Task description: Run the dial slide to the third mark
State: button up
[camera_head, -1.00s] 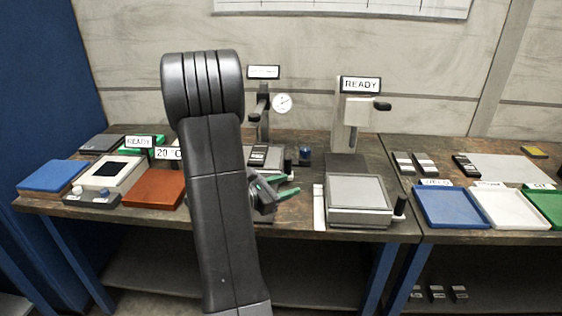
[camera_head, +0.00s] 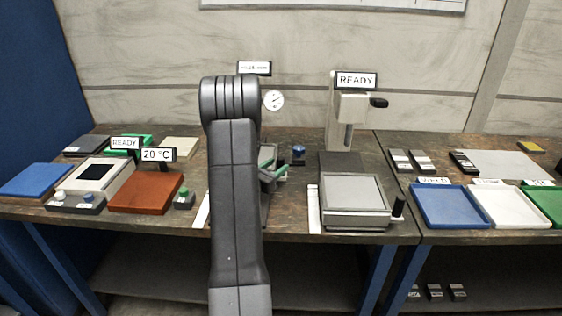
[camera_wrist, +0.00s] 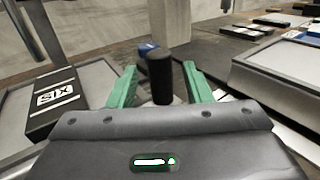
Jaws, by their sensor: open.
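The dial gauge (camera_head: 273,100) shows at the back centre in the head view, and its stand is mostly hidden behind my arm. My gripper (camera_head: 272,170) is low in front of that stand, with green fingers. In the wrist view my gripper (camera_wrist: 158,88) is open, its fingers apart on either side of an upright black knob (camera_wrist: 160,72). I cannot tell whether either finger touches the knob. A black block labelled SIX (camera_wrist: 55,98) lies on a grey plate at the left in the wrist view. The slide's marks are not visible.
A READY machine with a grey plate (camera_head: 353,193) stands right of my gripper; its plate edge (camera_wrist: 285,75) shows close by in the wrist view. A blue button (camera_head: 298,149) is behind. Blue (camera_head: 452,206) and white trays are at right, a brown pad (camera_head: 146,193) at left.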

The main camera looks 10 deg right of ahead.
aim_at(278, 164)
jog(key=shift+x, duration=1.65)
grip_shut()
jog(key=w+b, duration=0.1)
jog(key=w, duration=0.1)
jog(key=w+d+b, duration=0.1)
jog(key=w+b, duration=0.1)
jog(key=shift+w+d+f, duration=0.15)
jog(key=shift+f, duration=0.05)
jog(key=shift+w+d+r, duration=0.1)
jog(key=shift+w, duration=0.2)
jog(key=shift+r, duration=0.25)
grip_release()
jog(key=shift+w+f, duration=0.15)
jog(key=shift+w, duration=0.05)
